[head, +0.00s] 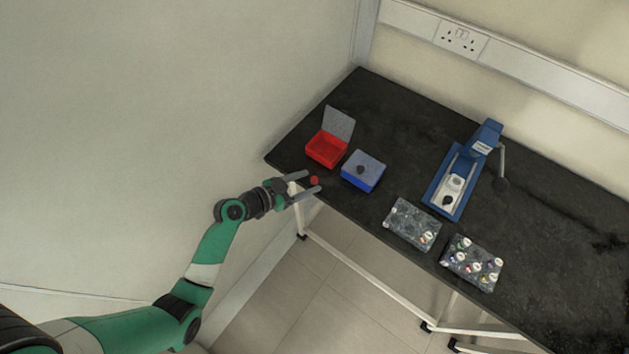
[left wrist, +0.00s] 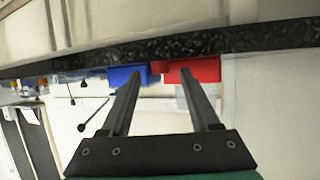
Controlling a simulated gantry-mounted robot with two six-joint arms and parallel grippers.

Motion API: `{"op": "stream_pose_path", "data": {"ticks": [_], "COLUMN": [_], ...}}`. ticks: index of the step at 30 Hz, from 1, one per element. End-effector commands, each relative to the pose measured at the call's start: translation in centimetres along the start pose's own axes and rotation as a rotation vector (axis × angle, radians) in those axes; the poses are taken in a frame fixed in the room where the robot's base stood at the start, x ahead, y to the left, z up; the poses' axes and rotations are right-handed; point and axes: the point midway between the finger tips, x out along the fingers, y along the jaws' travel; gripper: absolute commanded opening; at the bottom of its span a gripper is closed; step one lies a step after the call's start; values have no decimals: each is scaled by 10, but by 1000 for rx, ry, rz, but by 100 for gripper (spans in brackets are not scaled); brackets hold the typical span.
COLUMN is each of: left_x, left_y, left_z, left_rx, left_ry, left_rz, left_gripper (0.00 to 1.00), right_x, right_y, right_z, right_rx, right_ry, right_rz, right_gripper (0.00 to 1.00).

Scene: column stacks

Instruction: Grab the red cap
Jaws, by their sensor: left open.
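The red cap (head: 314,180) is a small red round thing near the front left edge of the black bench. In the head view it shows between the two fingers of my left gripper (head: 306,184), close to their tips. The gripper is open, and I cannot tell whether either finger touches the cap. In the left wrist view my left gripper's fingers (left wrist: 164,88) are spread apart. A small red patch (left wrist: 157,67) shows between them, beside the blue box, and it may be the cap. My right gripper is in neither view.
An open red box (head: 326,151) with a raised grey lid stands behind the cap. A blue box (head: 361,177) with a grey top and dark knob is just right. Two racks (head: 411,224) (head: 471,264) and a blue device (head: 440,196) stand farther right. The bench edge (head: 376,230) is close.

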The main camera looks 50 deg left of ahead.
Motion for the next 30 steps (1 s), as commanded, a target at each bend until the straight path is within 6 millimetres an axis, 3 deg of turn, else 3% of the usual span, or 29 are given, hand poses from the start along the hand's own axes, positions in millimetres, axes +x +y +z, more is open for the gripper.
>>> {"op": "stream_pose_path", "data": {"ticks": [3,9,18,20,30], "left_x": [11,11,11,11,11], "left_y": [0,0,0,0,0], "left_z": [0,0,0,0,0], "left_rx": [1,0,0,0,0], "left_ry": [1,1,0,0,0], "left_rz": [1,0,0,0,0], "left_gripper": [62,62,8,0,0], "right_x": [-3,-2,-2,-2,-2], "right_y": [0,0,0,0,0], "right_z": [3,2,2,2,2], "right_rx": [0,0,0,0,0], "right_ry": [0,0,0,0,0], "right_rz": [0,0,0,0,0], "right_gripper": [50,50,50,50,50]}}
